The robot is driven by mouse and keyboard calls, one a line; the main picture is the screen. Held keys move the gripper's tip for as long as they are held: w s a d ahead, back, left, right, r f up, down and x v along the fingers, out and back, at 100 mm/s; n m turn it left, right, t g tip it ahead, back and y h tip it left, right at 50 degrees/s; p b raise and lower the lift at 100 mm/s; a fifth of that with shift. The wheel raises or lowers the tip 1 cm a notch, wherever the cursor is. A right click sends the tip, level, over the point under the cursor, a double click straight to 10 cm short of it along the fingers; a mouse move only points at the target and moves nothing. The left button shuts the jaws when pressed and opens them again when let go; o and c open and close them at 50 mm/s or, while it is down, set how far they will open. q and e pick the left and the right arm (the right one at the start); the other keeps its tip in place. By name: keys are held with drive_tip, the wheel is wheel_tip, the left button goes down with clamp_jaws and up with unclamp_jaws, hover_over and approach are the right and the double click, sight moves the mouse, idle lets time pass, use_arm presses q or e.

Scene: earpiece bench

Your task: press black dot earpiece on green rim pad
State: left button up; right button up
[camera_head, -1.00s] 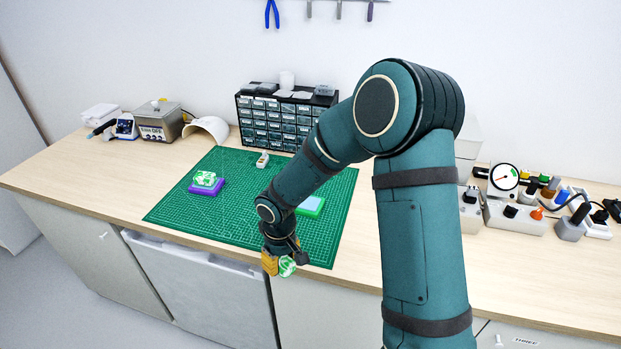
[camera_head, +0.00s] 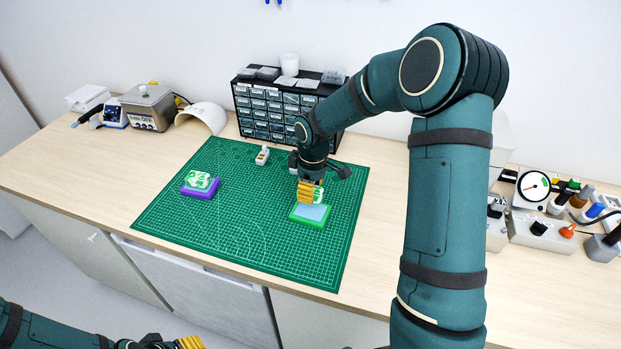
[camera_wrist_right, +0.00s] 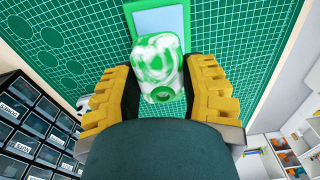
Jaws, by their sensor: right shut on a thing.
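My right gripper (camera_head: 311,192) is shut on a green-and-white marbled earpiece (camera_head: 319,195), held at the far end of the green rim pad (camera_head: 299,216). In the right wrist view the earpiece (camera_wrist_right: 157,60) sits between the yellow fingers (camera_wrist_right: 160,95), overlapping the near end of the pad (camera_wrist_right: 131,10), which has a pale blue top. I cannot tell whether it touches the pad. A dark spot inside a green ring shows on its near end. My left gripper (camera_head: 180,344) is at the bottom edge, partly cut off; its opening is unclear.
A similar marbled earpiece (camera_head: 200,179) lies on a purple-rimmed pad (camera_head: 188,192) at the left of the green mat (camera_head: 250,240). A small white device (camera_head: 262,156) lies near the mat's back edge. A drawer cabinet (camera_head: 265,110) stands behind. The mat's middle is clear.

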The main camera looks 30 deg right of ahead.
sight(311, 210)
drive_tip(key=shift+s+a+r, duration=0.1)
drive_tip(key=shift+s+r, duration=0.05)
drive_tip(key=shift+f+b, duration=1.1)
drive_tip(key=shift+f, duration=0.5)
drive_tip(key=shift+f+b, duration=0.45)
drive_tip(key=shift+f, duration=0.25)
drive_tip(key=shift+f, duration=0.35)
idle(0.5)
drive_tip(key=o, duration=1.3)
